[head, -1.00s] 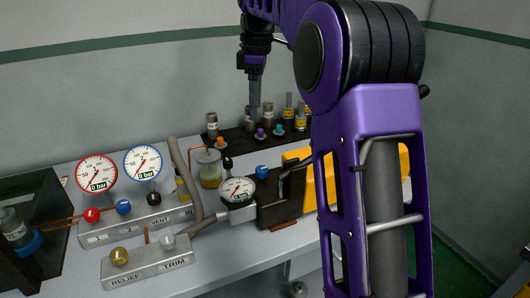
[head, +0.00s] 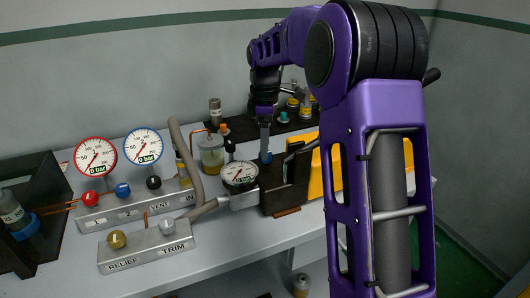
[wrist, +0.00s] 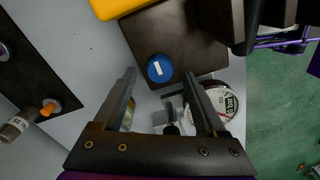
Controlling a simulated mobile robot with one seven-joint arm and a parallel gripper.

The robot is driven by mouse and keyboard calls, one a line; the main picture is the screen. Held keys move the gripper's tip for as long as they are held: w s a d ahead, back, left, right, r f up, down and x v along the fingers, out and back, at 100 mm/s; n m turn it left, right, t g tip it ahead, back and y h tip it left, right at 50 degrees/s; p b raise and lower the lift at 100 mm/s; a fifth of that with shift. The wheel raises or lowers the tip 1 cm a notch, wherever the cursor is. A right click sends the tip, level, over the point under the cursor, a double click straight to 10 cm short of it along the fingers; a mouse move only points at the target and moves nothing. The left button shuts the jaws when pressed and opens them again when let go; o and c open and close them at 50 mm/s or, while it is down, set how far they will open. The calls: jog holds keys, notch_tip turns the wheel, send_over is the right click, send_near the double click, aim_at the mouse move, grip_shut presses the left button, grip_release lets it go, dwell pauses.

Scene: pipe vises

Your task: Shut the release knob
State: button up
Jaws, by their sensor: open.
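A blue round knob (head: 266,157) sits on top of the dark vise block (head: 286,190), beside a small gauge. It also shows in the wrist view as a blue disc (wrist: 160,69) with a short white mark, on the brown-black block top (wrist: 178,35). No label naming it shows. My gripper (head: 265,147) points down just over this knob in the head view. In the wrist view my gripper (wrist: 163,76) is open and empty. The knob appears between and slightly beyond its fingertips, with no contact visible.
A gauge (head: 239,174) and small black knob (head: 230,146) stand close left of the vise. Manifolds with red (head: 90,198), gold (head: 117,239) and other knobs lie farther left. A yellow part (head: 331,165) is right of the vise. Fittings stand on a dark rack behind.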

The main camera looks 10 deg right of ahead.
jog(key=shift+f, duration=0.9)
jog(key=shift+c, duration=0.3)
grip_shut()
